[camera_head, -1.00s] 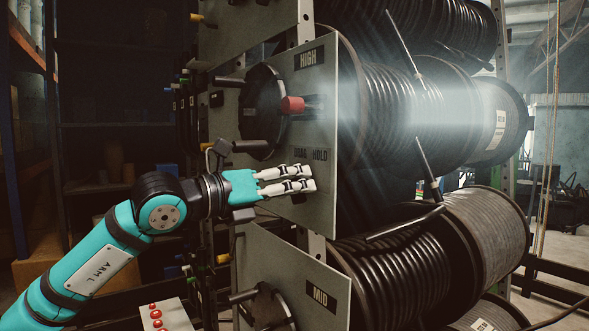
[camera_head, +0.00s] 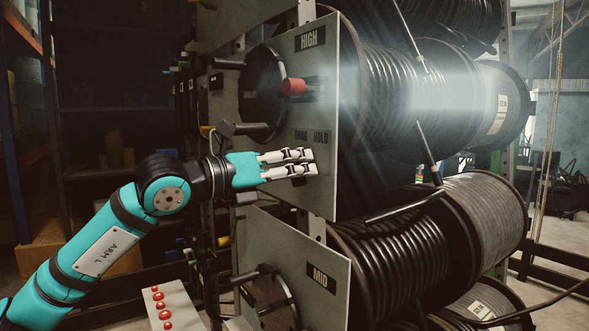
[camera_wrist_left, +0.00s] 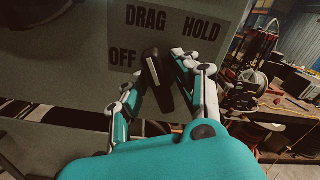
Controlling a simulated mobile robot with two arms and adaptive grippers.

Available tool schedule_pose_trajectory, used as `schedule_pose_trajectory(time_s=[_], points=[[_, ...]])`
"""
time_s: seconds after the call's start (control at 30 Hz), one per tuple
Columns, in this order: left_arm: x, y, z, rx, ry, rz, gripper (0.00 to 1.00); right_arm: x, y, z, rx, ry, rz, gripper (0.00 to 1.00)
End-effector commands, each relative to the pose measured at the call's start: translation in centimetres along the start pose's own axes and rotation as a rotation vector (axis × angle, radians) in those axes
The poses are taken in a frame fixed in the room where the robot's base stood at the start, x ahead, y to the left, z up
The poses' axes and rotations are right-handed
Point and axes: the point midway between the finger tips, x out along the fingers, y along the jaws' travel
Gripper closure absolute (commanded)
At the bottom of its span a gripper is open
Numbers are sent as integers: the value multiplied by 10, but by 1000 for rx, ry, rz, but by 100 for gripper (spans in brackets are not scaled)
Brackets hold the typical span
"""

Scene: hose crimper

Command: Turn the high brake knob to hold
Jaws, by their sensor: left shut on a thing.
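The high brake knob (camera_wrist_left: 155,75) is a black pointer knob on the grey HIGH panel (camera_head: 325,190). In the left wrist view it sits between my fingers, its tip pointing up toward the DRAG label (camera_wrist_left: 146,17). The HOLD label (camera_wrist_left: 201,26) is to its upper right and OFF (camera_wrist_left: 122,60) to its left. My left gripper (camera_head: 313,162) is shut on the knob, just below the DRAG and HOLD words in the head view. There its fingers hide the knob. My right gripper is in neither view.
A red-ended handle (camera_head: 293,87) sticks out above my gripper beside a black disc (camera_head: 262,95). The MID panel (camera_head: 310,300) stands below. Hose reels (camera_head: 400,270) fill the space behind the panels. A box with red buttons (camera_head: 170,308) stands low at the front.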

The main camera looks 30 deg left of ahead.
Motion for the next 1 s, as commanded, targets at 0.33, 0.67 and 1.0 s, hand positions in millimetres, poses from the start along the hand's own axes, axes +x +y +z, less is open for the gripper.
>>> schedule_pose_trajectory(time_s=[0.33, 0.67, 1.0], points=[[0, 0, -1, 247, -2, -1, 100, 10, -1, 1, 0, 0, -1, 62], [0, 0, 0, 561, -1, 0, 100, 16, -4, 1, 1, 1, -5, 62], [0, 0, 0, 835, -1, 0, 100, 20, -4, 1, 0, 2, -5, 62]])
